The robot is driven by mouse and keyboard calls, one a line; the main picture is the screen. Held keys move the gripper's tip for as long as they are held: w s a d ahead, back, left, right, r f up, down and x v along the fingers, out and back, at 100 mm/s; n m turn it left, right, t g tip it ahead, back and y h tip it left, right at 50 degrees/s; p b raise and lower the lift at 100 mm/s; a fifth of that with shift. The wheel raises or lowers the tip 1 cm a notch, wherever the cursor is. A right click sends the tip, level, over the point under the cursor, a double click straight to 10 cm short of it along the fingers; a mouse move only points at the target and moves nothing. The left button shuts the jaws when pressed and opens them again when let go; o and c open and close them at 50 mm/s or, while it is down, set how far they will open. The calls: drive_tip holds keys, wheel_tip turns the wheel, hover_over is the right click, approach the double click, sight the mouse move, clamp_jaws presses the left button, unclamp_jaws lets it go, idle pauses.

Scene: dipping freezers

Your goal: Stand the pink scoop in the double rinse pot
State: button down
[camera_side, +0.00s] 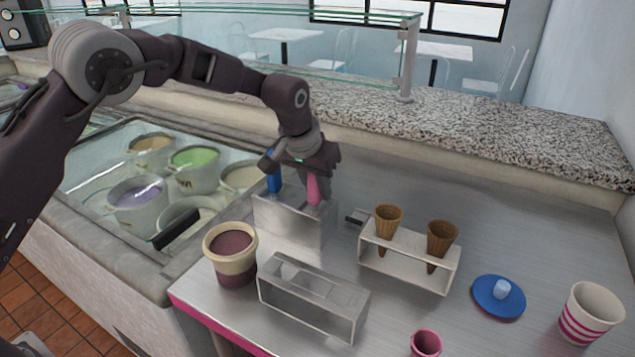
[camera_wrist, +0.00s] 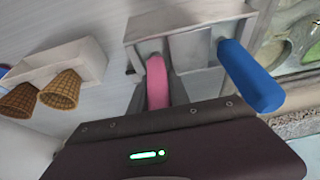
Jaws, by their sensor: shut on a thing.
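The pink scoop (camera_side: 313,190) stands upright at the right side of the metal double rinse pot (camera_side: 293,228). Its pink handle also shows in the wrist view (camera_wrist: 157,82). Its lower end is hidden, seemingly inside the pot's right compartment. My gripper (camera_side: 317,182) is shut on the pink handle from above, its fingers on either side. A blue-handled scoop (camera_side: 274,183) stands in the pot's left compartment; its handle (camera_wrist: 250,75) leans close to my gripper in the wrist view.
A brown-topped tub (camera_side: 231,253) and an empty clear rack (camera_side: 312,298) stand in front of the pot. A cone holder (camera_side: 405,268) with two cones is to the right, then a blue lid (camera_side: 498,297) and striped cup (camera_side: 590,316). The freezer (camera_side: 140,255) lies left.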

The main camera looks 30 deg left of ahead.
drive_tip(key=shift+f, duration=0.15)
drive_tip(key=c, duration=1.1)
unclamp_jaws()
drive_tip(key=shift+c, duration=0.2)
drive_tip(key=v, duration=0.7)
drive_tip(key=s+a+r, duration=0.4)
drive_tip(key=s+r, duration=0.2)
drive_tip(key=s, duration=0.2)
drive_tip(key=s+a+r, duration=0.3)
drive_tip(key=s+r, duration=0.2)
drive_tip(key=s, duration=0.3)
drive_tip(key=s+a+f, duration=0.2)
drive_tip(key=s, duration=0.9)
drive_tip(key=s+a+f+t, duration=0.1)
drive_tip(key=s+a+f, duration=0.1)
drive_tip(key=s, duration=0.9)
